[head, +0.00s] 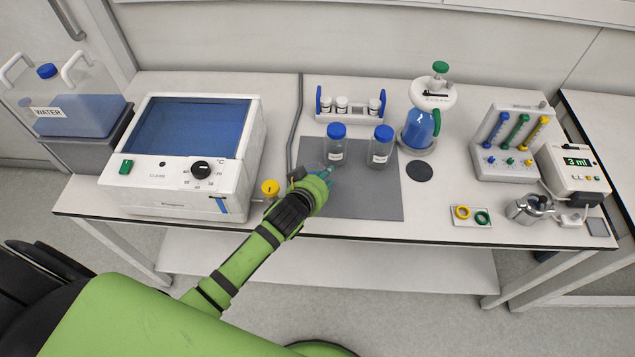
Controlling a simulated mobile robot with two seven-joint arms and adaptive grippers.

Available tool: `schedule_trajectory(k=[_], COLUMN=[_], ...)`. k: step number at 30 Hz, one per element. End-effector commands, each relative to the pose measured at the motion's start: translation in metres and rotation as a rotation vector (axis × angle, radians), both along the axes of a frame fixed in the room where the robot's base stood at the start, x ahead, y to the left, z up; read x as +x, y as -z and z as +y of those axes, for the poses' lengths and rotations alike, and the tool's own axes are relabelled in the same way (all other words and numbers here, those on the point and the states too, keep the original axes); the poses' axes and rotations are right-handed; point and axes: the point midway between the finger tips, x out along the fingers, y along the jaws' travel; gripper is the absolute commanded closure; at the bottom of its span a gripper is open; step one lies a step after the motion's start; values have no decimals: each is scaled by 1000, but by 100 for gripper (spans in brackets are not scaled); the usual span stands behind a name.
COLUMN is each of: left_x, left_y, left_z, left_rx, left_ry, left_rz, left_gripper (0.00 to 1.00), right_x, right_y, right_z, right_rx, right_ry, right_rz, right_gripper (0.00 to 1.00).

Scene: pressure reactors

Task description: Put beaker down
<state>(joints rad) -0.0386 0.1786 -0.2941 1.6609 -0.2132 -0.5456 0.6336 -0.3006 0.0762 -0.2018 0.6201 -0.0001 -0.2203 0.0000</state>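My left gripper (326,172) reaches in from the lower left and is over the left part of the grey mat (370,205). Its fingers are small and mostly hidden by the green hand, so I cannot tell whether they are open or shut. A small pale teal patch shows at the fingertips; I cannot tell if it is a finger or a glass beaker. No beaker can be clearly made out. Just beyond the fingertips, a clear blue-capped jar (336,153) stands upright on the mat, with a second blue-capped jar (380,155) to its right. My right gripper is not in view.
A vial rack (350,106), blue flask (420,128) and dark round pad (419,171) lie beyond or right. A metal vessel (527,210) is farther right. The mat's front right is clear.

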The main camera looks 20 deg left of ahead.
Motion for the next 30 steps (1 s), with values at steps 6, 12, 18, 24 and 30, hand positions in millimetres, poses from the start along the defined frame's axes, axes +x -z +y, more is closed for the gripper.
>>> schedule_trajectory(k=[6, 12, 18, 24, 30], left_x=[-27, -62, -90, -103, -104], left_y=[-13, -32, -48, -56, -57], left_z=[3, 5, 8, 9, 10], left_rx=[0, -1, 0, 1, 2], left_ry=[0, 0, 0, 0, -1], left_rz=[1, 2, 2, 2, 1], left_gripper=[71, 71, 71, 71, 71], right_x=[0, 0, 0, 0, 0], right_y=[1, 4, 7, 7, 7], right_z=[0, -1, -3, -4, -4], right_rx=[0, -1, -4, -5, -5], right_ry=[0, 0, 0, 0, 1], right_rz=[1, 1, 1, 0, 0], right_gripper=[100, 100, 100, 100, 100])
